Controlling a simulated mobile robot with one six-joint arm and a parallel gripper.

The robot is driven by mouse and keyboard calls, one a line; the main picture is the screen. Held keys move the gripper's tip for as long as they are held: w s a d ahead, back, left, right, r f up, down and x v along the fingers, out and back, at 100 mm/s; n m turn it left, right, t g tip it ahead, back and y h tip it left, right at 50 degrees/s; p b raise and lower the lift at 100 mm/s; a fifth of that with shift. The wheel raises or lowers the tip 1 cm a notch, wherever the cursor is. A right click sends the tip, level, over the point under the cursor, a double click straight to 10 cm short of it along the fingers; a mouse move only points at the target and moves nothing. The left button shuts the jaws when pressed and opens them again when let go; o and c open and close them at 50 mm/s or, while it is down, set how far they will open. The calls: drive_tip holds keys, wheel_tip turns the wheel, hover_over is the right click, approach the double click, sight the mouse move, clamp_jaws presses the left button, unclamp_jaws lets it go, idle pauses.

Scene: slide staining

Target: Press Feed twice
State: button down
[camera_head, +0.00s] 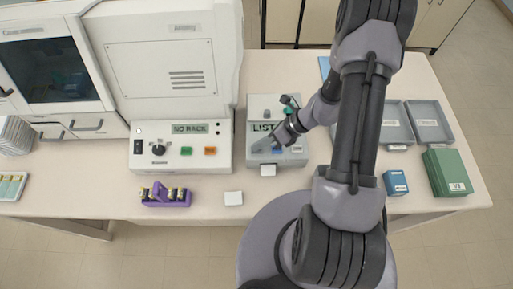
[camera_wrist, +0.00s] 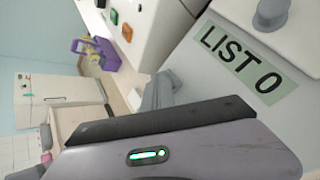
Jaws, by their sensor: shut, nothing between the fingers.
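A small grey device (camera_head: 293,101) stands on the bench in the head view. Its display reads LIST, partly covered by my gripper; in the wrist view the display (camera_wrist: 240,58) reads LIST 0. A blue button (camera_head: 277,151) and a pale button (camera_head: 297,148) sit on its front part. Their labels are too small to read, so I cannot tell which is Feed. My gripper (camera_head: 262,145) is shut and empty, over the device's front left part beside the blue button. Its fingers (camera_wrist: 158,92) show in the wrist view; contact with any button cannot be told.
A large machine (camera_head: 170,78) with a NO RACK display stands left. Grey trays (camera_head: 428,119), a blue box (camera_head: 396,182) and a green box (camera_head: 447,172) are on the right.

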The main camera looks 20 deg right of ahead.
drive_tip(key=shift+r+p, duration=0.5)
drive_tip(key=shift+r, duration=0.2)
wheel_tip(320, 180, up, 5)
drive_tip(key=p, duration=0.4)
drive_tip(key=shift+r, duration=0.1)
idle(2.2)
